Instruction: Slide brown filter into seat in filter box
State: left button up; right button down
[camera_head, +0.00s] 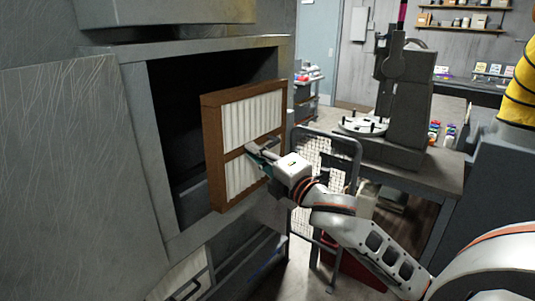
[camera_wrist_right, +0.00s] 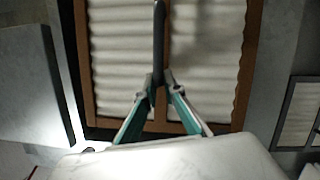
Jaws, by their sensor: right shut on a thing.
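The brown filter (camera_head: 250,118), a brown frame around two white pleated panels, stands upright in front of the dark opening of the grey filter box (camera_head: 150,150). It covers the opening's right part, and its near face is turned toward my right arm. My right gripper (camera_head: 262,154) is shut on the filter at its middle bar. In the right wrist view, the teal fingers (camera_wrist_right: 158,88) close together on a dark bar (camera_wrist_right: 159,40) in front of the filter (camera_wrist_right: 107,55). How deep the filter's far side reaches is hidden. My left gripper is not in view.
A grey panel (camera_head: 80,170) stands left of the opening. A wire-mesh cart (camera_head: 325,155) is just right of the filter, behind my right arm. A workbench (camera_head: 410,170) with a grey machine stands further right. Shelves line the back wall.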

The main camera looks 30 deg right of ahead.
jog(key=shift+h, duration=0.5)
jog(key=w+a, duration=0.5)
jog(key=shift+a, duration=0.2)
jog(key=w+a, duration=0.4)
jog(key=w, duration=0.8)
jog(key=shift+w+a+f, duration=0.15)
jog(key=shift+w+a, duration=0.05)
jog(key=shift+w, duration=0.1)
jog(key=shift+w, duration=0.1)
jog(key=shift+w+d, duration=0.2)
jog(key=shift+w, duration=0.1)
dwell(0.8)
